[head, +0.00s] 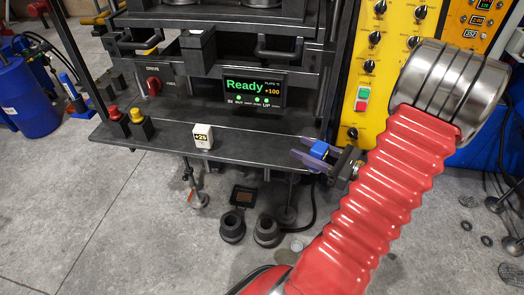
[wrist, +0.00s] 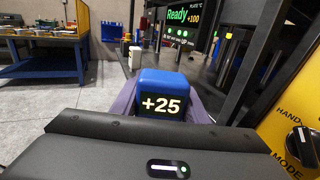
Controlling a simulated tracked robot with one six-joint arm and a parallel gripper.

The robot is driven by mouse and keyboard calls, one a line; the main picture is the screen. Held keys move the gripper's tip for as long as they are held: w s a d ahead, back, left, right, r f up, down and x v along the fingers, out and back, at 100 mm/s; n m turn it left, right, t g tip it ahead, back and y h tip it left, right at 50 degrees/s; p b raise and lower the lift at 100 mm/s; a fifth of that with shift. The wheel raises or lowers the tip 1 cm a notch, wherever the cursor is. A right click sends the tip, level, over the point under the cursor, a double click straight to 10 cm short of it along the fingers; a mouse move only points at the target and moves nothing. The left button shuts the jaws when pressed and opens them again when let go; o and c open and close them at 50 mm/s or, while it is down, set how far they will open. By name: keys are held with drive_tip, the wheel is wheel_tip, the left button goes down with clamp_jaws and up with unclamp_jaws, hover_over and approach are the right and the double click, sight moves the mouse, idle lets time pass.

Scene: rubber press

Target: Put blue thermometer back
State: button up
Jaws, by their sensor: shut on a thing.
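The blue thermometer (wrist: 160,88) is a small blue block with a dark face that reads +25. In the head view the blue thermometer (head: 319,150) sits between the fingers of my gripper (head: 318,156), at the right end of the press's front shelf. My gripper (wrist: 160,108) is shut on it, with a purple finger on each side in the wrist view. I cannot tell whether the thermometer touches the shelf. A white thermometer (head: 203,136), also reading +25, stands on the dark front shelf (head: 250,148) left of my gripper.
The press display (head: 254,89) reads Ready and +100. Red and yellow button boxes (head: 138,122) stand at the shelf's left end. A yellow control panel (head: 375,80) rises close to the right of my gripper. Dark round parts (head: 266,230) lie on the floor below. The shelf between white thermometer and gripper is clear.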

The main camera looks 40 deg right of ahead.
drive_tip(key=shift+w, duration=0.15)
drive_tip(key=x, duration=1.6)
drive_tip(key=shift+w+a, duration=0.1)
drive_tip(key=shift+w, duration=0.25)
drive_tip(key=shift+w+a, duration=0.2)
drive_tip(key=shift+w, duration=0.4)
drive_tip(key=shift+s+f, duration=0.1)
drive_tip(key=shift+f, duration=1.65)
drive_tip(key=o, duration=1.4)
drive_tip(key=shift+f, duration=0.1)
drive_tip(key=shift+v, duration=6)
